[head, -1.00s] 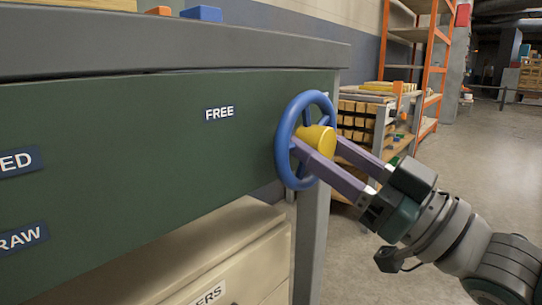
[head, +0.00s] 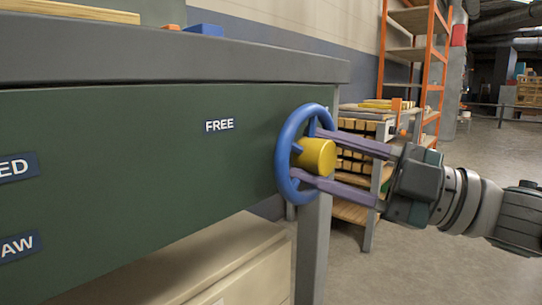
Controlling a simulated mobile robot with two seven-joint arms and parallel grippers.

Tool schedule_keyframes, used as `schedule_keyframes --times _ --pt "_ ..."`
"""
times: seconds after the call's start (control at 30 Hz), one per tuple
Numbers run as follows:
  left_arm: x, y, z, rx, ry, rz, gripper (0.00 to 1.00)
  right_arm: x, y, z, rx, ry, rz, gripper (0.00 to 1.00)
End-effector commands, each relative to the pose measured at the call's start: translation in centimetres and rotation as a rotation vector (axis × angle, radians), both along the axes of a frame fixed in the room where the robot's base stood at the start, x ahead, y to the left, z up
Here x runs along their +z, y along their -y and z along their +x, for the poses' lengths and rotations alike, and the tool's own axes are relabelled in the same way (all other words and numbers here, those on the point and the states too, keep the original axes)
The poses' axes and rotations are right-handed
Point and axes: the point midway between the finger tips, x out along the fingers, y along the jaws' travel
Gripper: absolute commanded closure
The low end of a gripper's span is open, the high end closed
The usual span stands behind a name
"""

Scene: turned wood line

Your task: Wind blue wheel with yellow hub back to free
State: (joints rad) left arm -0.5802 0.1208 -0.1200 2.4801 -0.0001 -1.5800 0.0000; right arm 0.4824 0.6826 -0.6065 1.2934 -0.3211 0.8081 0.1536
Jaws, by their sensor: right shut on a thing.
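The blue wheel (head: 283,150) with its yellow hub (head: 316,156) is mounted on the green panel (head: 120,150) under the bench top, near the panel's right end. The label FREE (head: 219,125) is on the panel to the left of the wheel. My right gripper (head: 304,156) comes in from the right, its two purple fingers at the wheel, one above and one below the hub. It is shut on the wheel; the exact contact is partly hidden at the rim. My left gripper is not in view.
The grey bench top (head: 170,66) overhangs the panel, with a blue block (head: 206,29) on it. A pale drawer unit (head: 200,270) stands below. A wooden rack (head: 362,150) and orange shelving (head: 430,70) stand behind. Open floor lies at the right.

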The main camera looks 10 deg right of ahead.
Motion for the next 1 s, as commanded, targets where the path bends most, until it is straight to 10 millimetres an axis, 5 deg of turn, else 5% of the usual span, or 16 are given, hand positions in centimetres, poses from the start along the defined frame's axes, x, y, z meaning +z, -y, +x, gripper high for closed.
schedule_keyframes --times 0.87,0.9,1.0 --pt "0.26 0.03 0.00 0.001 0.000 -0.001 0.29 0.21 -0.03 -0.01 0.002 0.101 -0.122 1.00" --pt "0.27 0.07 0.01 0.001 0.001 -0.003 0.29 0.20 -0.03 -0.02 0.002 0.101 -0.122 0.45" --pt "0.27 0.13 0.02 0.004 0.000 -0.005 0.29 0.18 -0.02 -0.01 0.001 0.099 -0.122 0.36"
